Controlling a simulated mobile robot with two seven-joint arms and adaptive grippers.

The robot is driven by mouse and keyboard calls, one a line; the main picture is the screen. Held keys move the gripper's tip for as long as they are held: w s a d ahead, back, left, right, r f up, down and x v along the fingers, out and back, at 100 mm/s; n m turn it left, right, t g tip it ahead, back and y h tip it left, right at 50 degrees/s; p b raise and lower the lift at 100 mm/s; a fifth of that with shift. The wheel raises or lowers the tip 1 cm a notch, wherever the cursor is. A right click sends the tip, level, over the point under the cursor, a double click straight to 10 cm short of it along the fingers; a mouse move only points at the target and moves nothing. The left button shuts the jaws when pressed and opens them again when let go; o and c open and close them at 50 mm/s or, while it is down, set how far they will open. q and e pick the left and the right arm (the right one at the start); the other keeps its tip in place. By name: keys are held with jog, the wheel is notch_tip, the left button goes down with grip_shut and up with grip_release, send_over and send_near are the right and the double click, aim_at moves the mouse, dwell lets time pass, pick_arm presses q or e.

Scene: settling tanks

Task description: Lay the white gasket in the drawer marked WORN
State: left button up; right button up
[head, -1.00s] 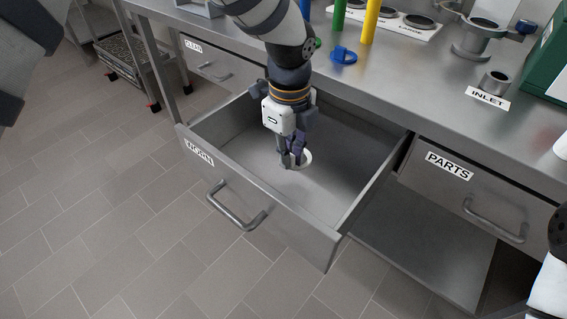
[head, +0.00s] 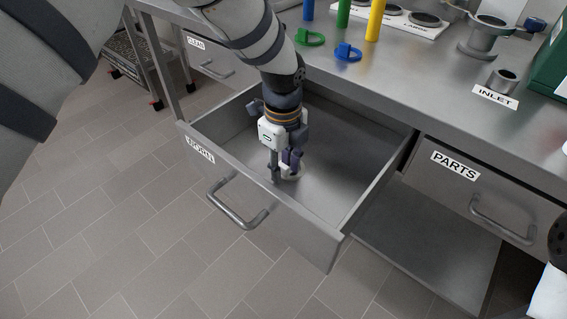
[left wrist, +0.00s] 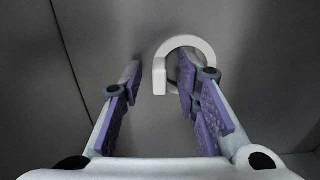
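The drawer marked WORN (head: 292,236) is pulled out below the bench, its label on the front. My left gripper (head: 283,174) points down inside it, close to the drawer floor. In the left wrist view its fingers (left wrist: 158,98) are apart, so it is open. The white gasket (left wrist: 203,46), a ring with a small raised tab, appears to lie on the drawer floor beyond the fingertips. The right finger covers part of the ring; whether it touches cannot be told. In the head view the gasket is mostly hidden by the fingers.
The drawer marked PARTS (head: 450,190) and the one marked CLEAN (head: 205,62) are shut on either side. Green (head: 310,38) and blue (head: 347,52) ring-shaped pieces lie on the bench above, near coloured posts. The rest of the WORN drawer looks empty.

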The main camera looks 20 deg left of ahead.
aim_at(283, 165)
pick_arm(q)
jog(key=shift+r, duration=0.1)
notch_tip(283, 165, up, 12)
jog(key=p, duration=0.1)
dwell(0.5)
